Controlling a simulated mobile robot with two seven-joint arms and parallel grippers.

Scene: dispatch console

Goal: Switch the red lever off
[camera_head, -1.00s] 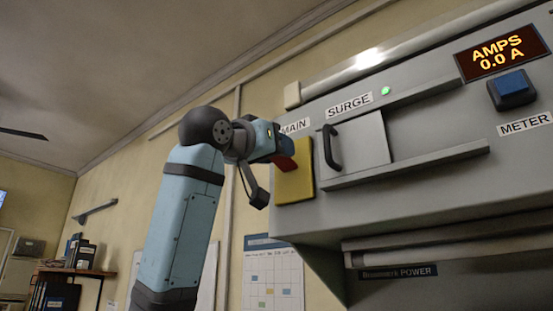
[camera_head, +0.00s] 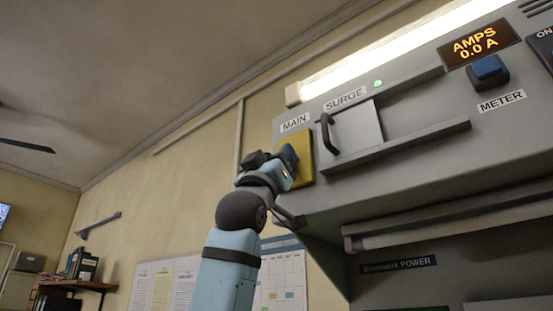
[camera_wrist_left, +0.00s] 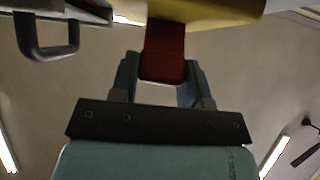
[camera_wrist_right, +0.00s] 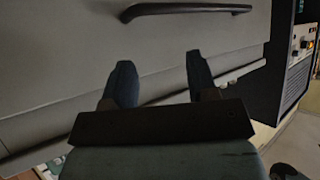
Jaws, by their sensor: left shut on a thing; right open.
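The red lever (camera_wrist_left: 164,52) sits on a yellow plate (camera_wrist_left: 215,10) and points down between my left fingers in the left wrist view. My left gripper (camera_wrist_left: 160,75) is shut on it. In the head view my left gripper (camera_head: 274,166) is at the yellow plate (camera_head: 302,157) under the MAIN label (camera_head: 295,122), and it hides the lever there. My right gripper (camera_wrist_right: 158,68) is open and empty, in front of a grey panel in the right wrist view.
A sliding cover with a black handle (camera_head: 327,133) is right of the yellow plate, under the SURGE label (camera_head: 345,99). Further right are a green light (camera_head: 378,83), an AMPS display (camera_head: 479,43) reading 0.0 A and a blue button (camera_head: 488,68). A dark handle (camera_wrist_right: 190,8) crosses the panel near my right gripper.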

